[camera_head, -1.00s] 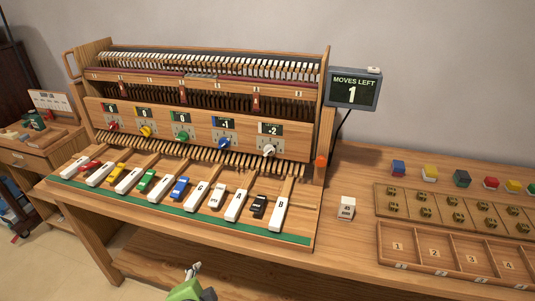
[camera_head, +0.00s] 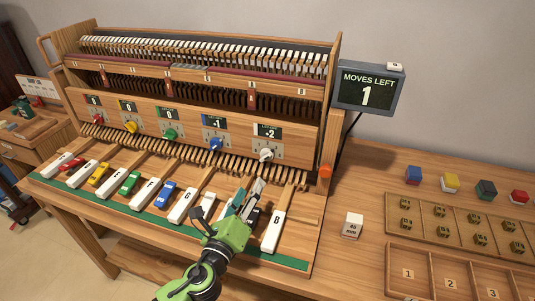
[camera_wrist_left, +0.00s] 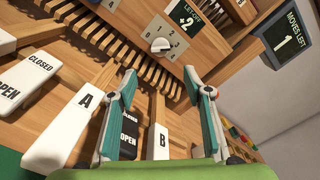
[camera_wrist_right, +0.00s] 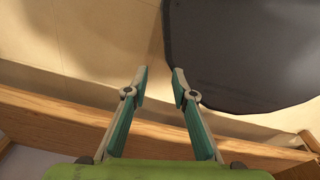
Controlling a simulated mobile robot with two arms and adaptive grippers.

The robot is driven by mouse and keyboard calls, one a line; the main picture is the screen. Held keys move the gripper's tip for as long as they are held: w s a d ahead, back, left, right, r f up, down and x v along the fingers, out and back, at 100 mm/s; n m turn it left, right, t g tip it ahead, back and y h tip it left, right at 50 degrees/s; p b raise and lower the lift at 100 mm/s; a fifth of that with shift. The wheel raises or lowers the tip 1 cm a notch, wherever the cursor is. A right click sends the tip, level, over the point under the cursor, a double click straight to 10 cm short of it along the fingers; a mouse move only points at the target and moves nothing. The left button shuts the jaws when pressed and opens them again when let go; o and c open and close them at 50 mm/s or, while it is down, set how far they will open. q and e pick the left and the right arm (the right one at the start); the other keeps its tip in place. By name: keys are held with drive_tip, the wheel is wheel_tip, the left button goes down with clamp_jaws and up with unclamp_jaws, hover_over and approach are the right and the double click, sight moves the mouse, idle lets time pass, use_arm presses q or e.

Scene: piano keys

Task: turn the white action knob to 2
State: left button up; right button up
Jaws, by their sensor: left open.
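The white knob (camera_head: 266,155) is the rightmost of the coloured knobs on the wooden front panel. A small display (camera_head: 267,132) above it reads +2. In the left wrist view the white knob (camera_wrist_left: 160,45) sits on a grey dial plate with small numbers, ahead of the fingertips. My left gripper (camera_head: 248,192) is open and empty, above the keys A and B and in front of the knob, apart from it. Its fingers also show in the left wrist view (camera_wrist_left: 161,82). My right gripper (camera_wrist_right: 160,78) shows only in its own wrist view, fingers apart with nothing between them.
A screen (camera_head: 367,90) right of the case reads MOVES LEFT 1. White key B (camera_head: 273,231) and key A (camera_wrist_left: 63,130) lie below the left gripper. A white block (camera_head: 352,225) and compartment trays stand on the table at right. A dark rounded surface (camera_wrist_right: 245,50) is near the right gripper.

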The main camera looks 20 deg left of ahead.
use_arm(q)
drive_tip(key=p, duration=0.1)
approach(264, 159)
drive_tip(key=w, duration=0.8)
drive_tip(key=shift+w+d+p, duration=0.2)
drive_tip(key=shift+w+p, duration=0.1)
drive_tip(key=shift+p, duration=0.05)
drive_tip(key=shift+w, duration=0.2)
drive_tip(key=shift+c, duration=0.4)
drive_tip(key=c, duration=1)
use_arm(e)
drive_tip(key=s, duration=0.1)
drive_tip(key=s+r, duration=0.1)
drive_tip(key=s, duration=0.1)
drive_tip(key=shift+s+a+r, duration=0.1)
drive_tip(key=shift+s+r, duration=0.1)
drive_tip(key=shift+r, duration=0.15)
